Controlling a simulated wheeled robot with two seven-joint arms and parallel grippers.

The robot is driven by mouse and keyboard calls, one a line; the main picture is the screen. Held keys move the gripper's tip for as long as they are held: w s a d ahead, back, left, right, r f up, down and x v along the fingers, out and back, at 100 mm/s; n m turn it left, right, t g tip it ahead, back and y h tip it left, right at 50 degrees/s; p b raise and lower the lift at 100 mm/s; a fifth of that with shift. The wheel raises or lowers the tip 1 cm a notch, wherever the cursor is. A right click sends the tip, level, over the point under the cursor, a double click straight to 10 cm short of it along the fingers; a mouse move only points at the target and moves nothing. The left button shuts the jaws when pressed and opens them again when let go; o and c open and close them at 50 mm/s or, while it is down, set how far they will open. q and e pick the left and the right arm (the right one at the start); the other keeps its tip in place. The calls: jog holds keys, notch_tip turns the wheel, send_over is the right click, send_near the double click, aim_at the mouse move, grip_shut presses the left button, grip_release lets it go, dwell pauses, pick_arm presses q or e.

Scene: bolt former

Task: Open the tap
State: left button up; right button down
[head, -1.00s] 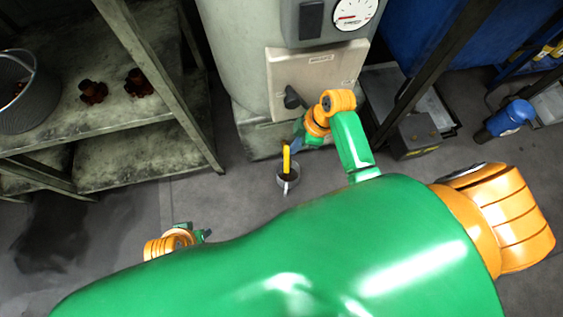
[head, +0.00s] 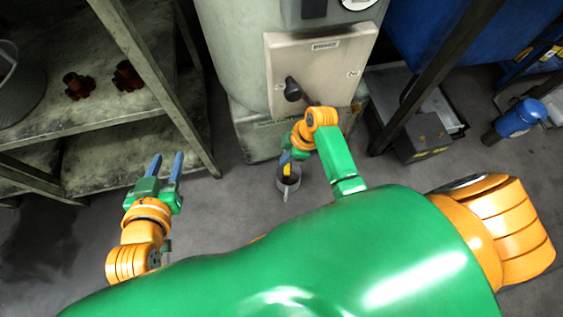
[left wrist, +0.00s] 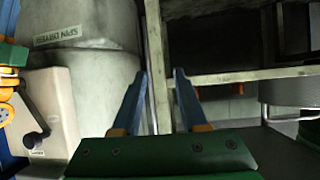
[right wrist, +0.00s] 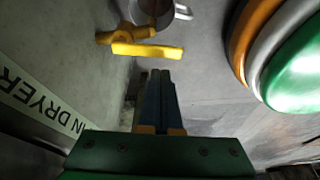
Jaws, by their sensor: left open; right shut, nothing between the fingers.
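The yellow tap shows in the right wrist view, its flat handle (right wrist: 147,51) just beyond my right fingertips. In the head view a small part of the tap (head: 286,171) shows above a grey cup-like vessel (head: 290,185); my right gripper partly hides it. My right gripper (head: 288,158) is shut and empty, beside the tap; its closed fingers (right wrist: 160,76) point at the handle in the right wrist view. I cannot tell whether they touch. My left gripper (head: 167,158) is open and empty, raised away at the left; its fingers (left wrist: 160,75) are spread.
The grey cylindrical machine (head: 227,50) has a beige panel (head: 318,65) with a black knob (head: 292,90) above my right gripper. A metal shelf (head: 75,115) with rusty parts stands left, near my left gripper. A dark box (head: 422,135) stands right. Floor between my grippers is clear.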

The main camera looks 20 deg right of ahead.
aim_at(285, 167)
pick_arm(q)
notch_tip(285, 167, up, 14)
jog(key=w+d+t+h+b, duration=0.1)
jog(key=d+t+h+b, duration=0.1)
jog(key=t, duration=0.6)
jog(key=shift+w+d+r+m+h, duration=0.2)
jog(key=shift+w+m+h, duration=0.2)
jog(key=shift+h, duration=0.2)
pick_arm(e)
jog(key=x, duration=0.3)
jog(key=shift+f, duration=0.1)
pick_arm(q)
notch_tip(285, 167, down, 12)
jog(key=a+g+y+p, duration=0.1)
jog(key=g+y, duration=0.1)
jog(key=g, duration=0.4)
jog(key=shift+s+a+r+n+y+p, duration=0.2)
jog(key=shift+a+n+y+p, duration=0.1)
jog(key=shift+a+n+p, duration=0.1)
pick_arm(e)
jog(key=n, duration=0.1)
jog(key=d+n+g, duration=0.1)
jog(key=n, duration=0.1)
jog(key=shift+s+d, duration=0.2)
jog(key=shift+s, duration=0.2)
pick_arm(q)
jog(key=shift+r, duration=0.1)
